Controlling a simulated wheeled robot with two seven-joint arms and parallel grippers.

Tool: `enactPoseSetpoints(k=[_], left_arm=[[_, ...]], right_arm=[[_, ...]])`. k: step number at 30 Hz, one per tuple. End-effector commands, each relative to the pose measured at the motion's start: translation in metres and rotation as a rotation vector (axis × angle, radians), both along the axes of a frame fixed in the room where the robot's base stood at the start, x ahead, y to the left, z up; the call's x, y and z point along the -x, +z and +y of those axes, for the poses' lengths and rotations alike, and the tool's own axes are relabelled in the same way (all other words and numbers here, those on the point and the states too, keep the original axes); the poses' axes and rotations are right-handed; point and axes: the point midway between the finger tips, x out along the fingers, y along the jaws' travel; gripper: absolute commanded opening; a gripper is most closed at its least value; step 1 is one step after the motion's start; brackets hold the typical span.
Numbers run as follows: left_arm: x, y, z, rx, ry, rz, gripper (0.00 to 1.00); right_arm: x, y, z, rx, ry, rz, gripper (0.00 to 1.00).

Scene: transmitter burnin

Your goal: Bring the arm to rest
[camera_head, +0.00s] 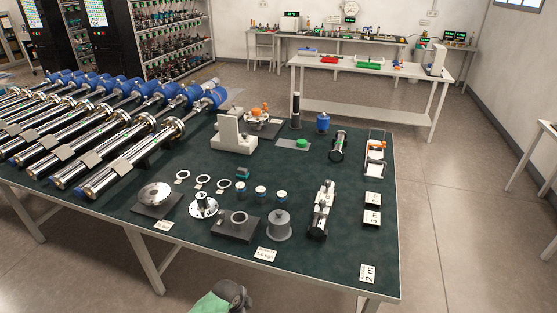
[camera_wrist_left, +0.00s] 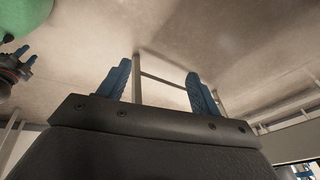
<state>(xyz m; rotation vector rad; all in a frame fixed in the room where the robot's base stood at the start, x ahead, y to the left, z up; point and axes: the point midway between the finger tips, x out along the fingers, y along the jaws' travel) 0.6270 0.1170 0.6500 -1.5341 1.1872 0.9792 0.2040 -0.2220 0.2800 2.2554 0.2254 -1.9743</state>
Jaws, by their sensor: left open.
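My left gripper (camera_wrist_left: 160,85) shows in the left wrist view with its two blue fingers wide apart. Nothing is between them; bare floor and a pale frame lie beyond. In the left wrist view, what looks like my other gripper (camera_wrist_left: 22,62), dark with blue fingertips, is partly cut off at the left edge. It is too small to tell its opening. A green and dark grey part of my own arm shows at the bottom of the head view, below the table's front edge. No gripper fingers show in the head view.
A dark green-topped table (camera_head: 350,255) stands in front of me, with long metal cylinders (camera_head: 140,155) with blue ends on its left. Rings, discs, weights and a grey stand (camera_head: 232,140) sit on it. A white bench (camera_head: 350,78) stands behind. Floor (camera_head: 460,240) is clear at right.

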Motion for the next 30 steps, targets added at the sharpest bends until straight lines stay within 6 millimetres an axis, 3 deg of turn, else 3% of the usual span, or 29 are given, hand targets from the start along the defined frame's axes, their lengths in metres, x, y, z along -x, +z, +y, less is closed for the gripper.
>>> enactPoseSetpoints(k=[1, 5, 11, 18, 24, 27, 30], left_arm=[[0.015, -0.025, 0.001, 0.016, 0.071, 0.019, 0.64], [0.046, -0.074, 0.008, 0.050, 0.270, 0.052, 0.64], [0.110, -0.151, 0.024, 0.085, 0.572, 0.109, 0.64], [0.214, -0.238, 0.050, 0.096, 0.926, 0.180, 0.64], [0.300, -0.290, 0.068, 0.085, 1.162, 0.220, 0.64], [0.328, -0.303, 0.074, 0.078, 1.233, 0.229, 0.64], [0.343, -0.309, 0.078, 0.075, 1.271, 0.234, 0.64]], right_arm=[[-0.005, 0.000, 0.002, -0.002, -0.001, -0.003, 0.36], [-0.017, 0.007, 0.006, -0.005, -0.003, -0.005, 0.36], [-0.037, 0.020, 0.012, -0.009, -0.004, -0.011, 0.36], [-0.057, 0.037, 0.020, -0.014, -0.007, -0.019, 0.36], [-0.070, 0.052, 0.024, -0.018, -0.008, -0.022, 0.36], [-0.074, 0.057, 0.025, -0.019, -0.009, -0.024, 0.36], [-0.076, 0.060, 0.026, -0.019, -0.009, -0.023, 0.36]])
